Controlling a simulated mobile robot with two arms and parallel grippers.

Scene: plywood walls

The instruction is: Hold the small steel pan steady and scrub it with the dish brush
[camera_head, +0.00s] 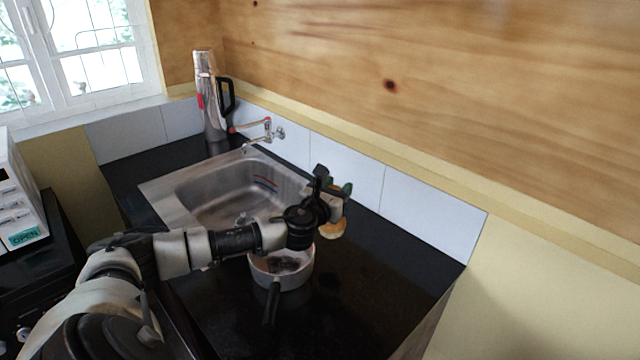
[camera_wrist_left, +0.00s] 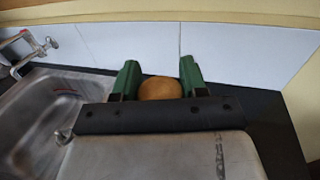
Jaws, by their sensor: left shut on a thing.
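The small steel pan (camera_head: 298,279) sits on the black counter in front of the sink, its dark handle (camera_head: 271,304) pointing toward me. My left gripper (camera_head: 340,196) is beyond the pan and to its right, above the counter near the tiled wall. It is shut on a tan, rounded thing, which I take to be the dish brush (camera_head: 334,229). In the left wrist view the brush's tan top (camera_wrist_left: 160,88) shows between the green fingers; its bristles are not visible. The arm hides part of the pan's far rim. My right gripper is not in view.
A steel sink (camera_head: 160,192) with a wall tap (camera_head: 268,128) lies behind the arm. A steel flask (camera_head: 211,100) with a black handle stands in the back corner. White tiles (camera_head: 415,203) border the counter. The counter (camera_head: 375,285) right of the pan is clear.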

